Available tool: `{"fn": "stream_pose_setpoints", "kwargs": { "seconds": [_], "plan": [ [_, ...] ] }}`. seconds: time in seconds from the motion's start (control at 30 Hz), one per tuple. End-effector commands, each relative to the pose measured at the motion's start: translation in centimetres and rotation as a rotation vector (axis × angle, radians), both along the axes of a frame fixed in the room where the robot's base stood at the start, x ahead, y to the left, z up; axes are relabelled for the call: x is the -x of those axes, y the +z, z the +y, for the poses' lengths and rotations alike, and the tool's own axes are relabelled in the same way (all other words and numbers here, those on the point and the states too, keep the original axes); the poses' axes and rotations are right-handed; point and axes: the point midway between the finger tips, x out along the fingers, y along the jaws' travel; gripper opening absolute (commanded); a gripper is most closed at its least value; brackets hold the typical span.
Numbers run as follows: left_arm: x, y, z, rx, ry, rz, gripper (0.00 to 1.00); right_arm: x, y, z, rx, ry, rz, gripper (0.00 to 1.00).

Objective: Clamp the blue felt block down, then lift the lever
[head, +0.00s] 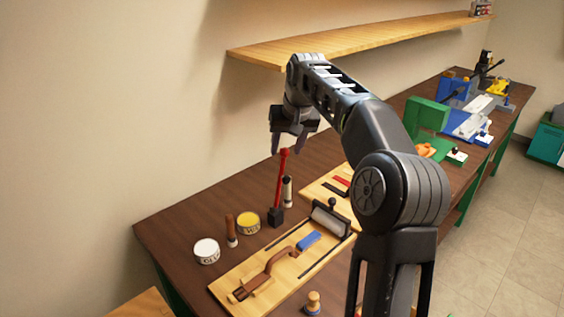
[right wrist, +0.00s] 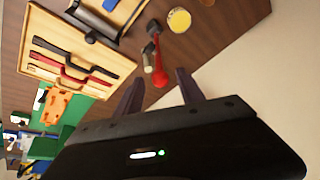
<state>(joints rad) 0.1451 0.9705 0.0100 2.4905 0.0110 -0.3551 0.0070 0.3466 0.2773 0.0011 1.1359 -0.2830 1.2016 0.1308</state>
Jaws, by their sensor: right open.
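The blue felt block (head: 308,240) lies on a light wooden board (head: 232,285), at the end of a brown strap-like piece (head: 268,270). Beside it is a grey bar in a dark frame (head: 332,221) with a black-knobbed lever (head: 332,203). My right gripper (head: 288,147) is open above the back of the bench, away from the block. Its fingers (right wrist: 160,75) show either side of the top of a red-handled tool, which stands on a dark block (head: 281,180); I cannot tell whether the handle is between them. My left gripper is not in view.
A white tin (head: 207,251), a yellow tin (head: 248,223) and a brown-handled tool (head: 231,230) stand left of the red handle. A second board (right wrist: 70,62) holds dark and red straps. A wooden shelf (head: 360,40) runs above. My right arm hides part of the bench.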

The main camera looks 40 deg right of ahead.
Motion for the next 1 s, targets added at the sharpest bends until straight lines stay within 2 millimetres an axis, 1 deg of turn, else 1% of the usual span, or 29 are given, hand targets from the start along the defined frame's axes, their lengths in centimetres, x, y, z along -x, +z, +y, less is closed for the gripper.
{"fn": "stream_pose_setpoints", "kwargs": {
  "seconds": [0.13,0.23,0.5,0.6,0.73,0.97,1.0],
  "plan": [
    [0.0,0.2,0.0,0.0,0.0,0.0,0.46,-0.3,-0.7,-0.1,0.0,0.0,0.002,0.46],
    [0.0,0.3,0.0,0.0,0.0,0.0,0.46,-0.7,-1.7,-0.2,-0.001,0.0,0.003,0.46],
    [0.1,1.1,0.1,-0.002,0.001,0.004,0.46,-2.2,-5.5,-0.6,-0.002,0.0,0.004,0.46],
    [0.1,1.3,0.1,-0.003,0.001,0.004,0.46,-2.7,-6.5,-0.7,-0.001,0.0,0.003,0.46],
    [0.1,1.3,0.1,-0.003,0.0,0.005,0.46,-2.9,-7.1,-0.8,0.0,0.0,0.001,0.46],
    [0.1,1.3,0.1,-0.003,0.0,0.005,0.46,-2.9,-7.2,-0.8,0.0,0.0,0.0,0.46],
    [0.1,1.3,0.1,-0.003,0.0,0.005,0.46,-2.9,-7.2,-0.8,0.0,0.0,0.0,0.43]
  ]
}}
